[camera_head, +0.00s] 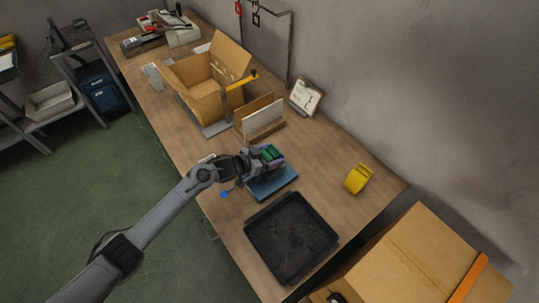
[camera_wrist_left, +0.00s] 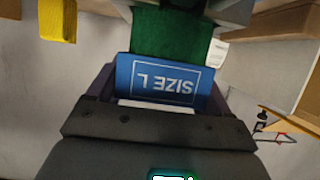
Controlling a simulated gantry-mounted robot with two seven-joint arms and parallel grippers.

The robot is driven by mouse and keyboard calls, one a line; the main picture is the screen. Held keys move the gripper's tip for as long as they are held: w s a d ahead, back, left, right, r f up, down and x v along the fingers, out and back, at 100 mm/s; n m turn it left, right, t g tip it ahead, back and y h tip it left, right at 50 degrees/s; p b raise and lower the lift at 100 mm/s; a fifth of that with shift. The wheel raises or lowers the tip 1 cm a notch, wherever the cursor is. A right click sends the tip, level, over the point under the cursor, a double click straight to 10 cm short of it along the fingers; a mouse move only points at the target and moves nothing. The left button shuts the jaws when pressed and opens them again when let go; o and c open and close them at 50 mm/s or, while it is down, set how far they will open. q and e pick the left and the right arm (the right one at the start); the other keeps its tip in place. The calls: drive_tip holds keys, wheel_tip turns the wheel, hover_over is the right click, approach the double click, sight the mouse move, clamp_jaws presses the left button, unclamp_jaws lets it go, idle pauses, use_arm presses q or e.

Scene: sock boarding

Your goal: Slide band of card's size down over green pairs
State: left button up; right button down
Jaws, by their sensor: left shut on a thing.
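My left gripper (camera_head: 262,160) is shut at the green pairs (camera_head: 272,153), above a blue pad on the table. In the left wrist view, a blue band (camera_wrist_left: 165,85) with upside-down "SIZE L" lettering sits against the green pairs (camera_wrist_left: 172,38). The green comes out of one edge of the band, and a white strip shows at the other. Purple sides flank the band, and grey parts flank the green. The jaws' contact is partly hidden. A small card (camera_head: 305,96) stands by the wall; its writing is too small to read. My right gripper is out of view.
A black tray (camera_head: 252,229) lies in front of the blue pad (camera_head: 281,187). A yellow tape-like object (camera_head: 358,179) stands to the right. A brown holder with a white board (camera_head: 262,118) and an open cardboard box (camera_head: 197,102) stand behind. The table between pad and yellow object is clear.

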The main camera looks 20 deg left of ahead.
use_arm(q)
drive_tip(key=o, duration=0.9)
